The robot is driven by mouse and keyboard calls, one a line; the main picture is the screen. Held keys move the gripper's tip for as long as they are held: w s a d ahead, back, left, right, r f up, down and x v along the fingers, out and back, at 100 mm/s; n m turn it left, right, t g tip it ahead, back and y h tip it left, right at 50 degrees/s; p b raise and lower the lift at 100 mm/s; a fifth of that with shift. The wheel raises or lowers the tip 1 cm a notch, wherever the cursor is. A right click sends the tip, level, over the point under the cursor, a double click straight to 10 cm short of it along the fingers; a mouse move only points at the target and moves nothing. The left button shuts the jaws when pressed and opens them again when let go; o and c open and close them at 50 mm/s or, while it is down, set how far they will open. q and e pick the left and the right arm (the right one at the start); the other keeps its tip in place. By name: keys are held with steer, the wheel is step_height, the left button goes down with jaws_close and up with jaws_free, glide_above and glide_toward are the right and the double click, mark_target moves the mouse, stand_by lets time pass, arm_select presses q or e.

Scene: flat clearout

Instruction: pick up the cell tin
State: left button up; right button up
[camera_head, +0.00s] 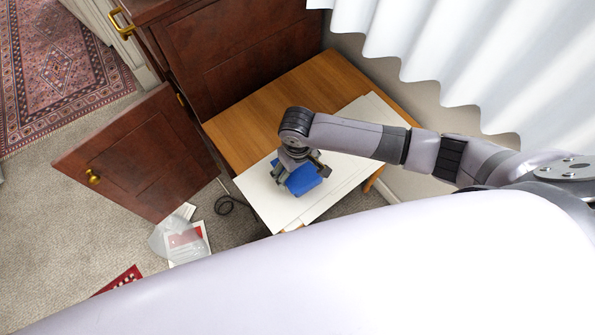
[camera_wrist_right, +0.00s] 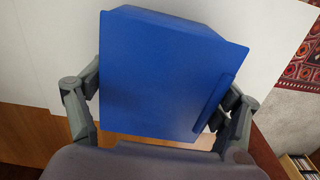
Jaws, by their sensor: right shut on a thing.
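The cell tin is a blue box (camera_head: 304,179) on the white sheet over the small wooden table in the head view. My right gripper (camera_head: 297,170) reaches down onto it from above. In the right wrist view the blue tin (camera_wrist_right: 165,75) fills the middle, with one finger of my right gripper (camera_wrist_right: 160,110) on each side of it. The gripper is shut on the tin. Whether the tin touches the sheet beneath cannot be told. My left gripper is not in view.
The wooden table (camera_head: 240,135) carries a white sheet (camera_head: 345,165). A brown cabinet (camera_head: 235,50) stands behind it, its door (camera_head: 140,155) open at the left. Papers and a clear bag (camera_head: 170,238) lie on the carpet. A white curtain (camera_head: 440,45) hangs at the right.

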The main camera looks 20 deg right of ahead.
steer(key=shift+d, duration=0.1)
steer(key=c, duration=0.9)
steer(key=shift+o, duration=0.2)
step_height(320, 180, up, 20)
steer(key=p, duration=0.2)
steer(key=s+d+r+m, duration=0.2)
steer(key=d+r, duration=0.5)
steer(key=r, duration=0.4)
steer(key=shift+s+d+m, duration=0.15)
steer(key=shift+s+m, duration=0.05)
steer(key=shift+m, duration=0.4)
steer(key=shift+f, duration=0.1)
